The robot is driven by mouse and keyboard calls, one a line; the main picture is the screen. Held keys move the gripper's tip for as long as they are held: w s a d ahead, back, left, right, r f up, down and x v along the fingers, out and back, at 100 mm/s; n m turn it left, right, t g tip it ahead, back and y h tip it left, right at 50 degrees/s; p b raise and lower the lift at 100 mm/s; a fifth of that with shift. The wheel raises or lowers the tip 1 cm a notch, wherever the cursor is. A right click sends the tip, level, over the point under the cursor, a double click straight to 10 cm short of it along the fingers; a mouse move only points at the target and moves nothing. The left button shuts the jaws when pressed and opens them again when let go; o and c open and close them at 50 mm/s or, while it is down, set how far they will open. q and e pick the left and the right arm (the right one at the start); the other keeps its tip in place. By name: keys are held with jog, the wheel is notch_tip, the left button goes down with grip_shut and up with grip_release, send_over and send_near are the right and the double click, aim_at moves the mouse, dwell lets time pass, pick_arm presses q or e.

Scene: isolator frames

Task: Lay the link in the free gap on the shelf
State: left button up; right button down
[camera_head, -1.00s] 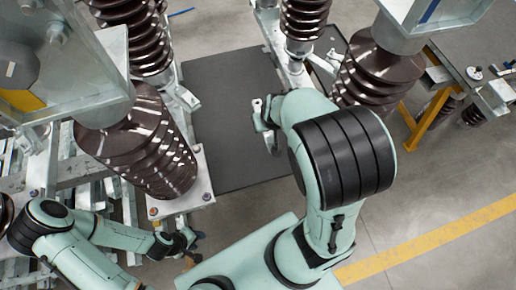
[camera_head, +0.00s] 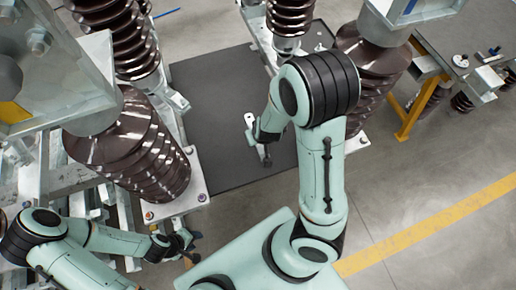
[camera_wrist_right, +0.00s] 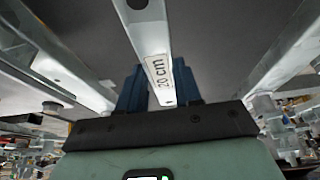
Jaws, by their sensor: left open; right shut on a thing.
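The link is a pale metal bar marked "20 cm" (camera_wrist_right: 158,72), with a hole near its far end, in the right wrist view. My right gripper (camera_wrist_right: 160,92) is shut on it, a blue finger on each side. My left gripper (camera_head: 185,242) is open and empty at the lower left, beside a brown insulator's base. I cannot make out the shelf or its free gap for sure in either view.
Brown ribbed insulators stand left (camera_head: 130,150) and right (camera_head: 372,65) of the dark mat (camera_head: 215,85). A table with yellow legs (camera_head: 418,108) and small parts stands at the right. The floor at the lower right (camera_head: 420,190) is clear, with a yellow stripe.

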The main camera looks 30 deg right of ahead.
aim_at(259, 146)
jog(key=shift+f, duration=0.55)
notch_tip(259, 146, down, 4)
jog(key=shift+f+b, duration=0.15)
jog(key=shift+b, duration=0.9)
jog(key=shift+s+f, duration=0.15)
jog(key=shift+s, duration=0.15)
jog(key=x, duration=0.1)
jog(key=b+x, duration=0.1)
jog(key=x, duration=0.1)
jog(key=shift+s+a+f+b, duration=0.15)
jog(key=shift+f+b, duration=0.15)
jog(key=shift+f, duration=0.1)
jog(key=shift+s+f, duration=0.1)
jog(key=shift+f, duration=0.25)
jog(key=shift+s, duration=0.1)
pick_arm(q)
jog(key=s+f, duration=0.5)
jog(key=shift+g, duration=0.4)
pick_arm(e)
jog(key=shift+r, duration=0.15)
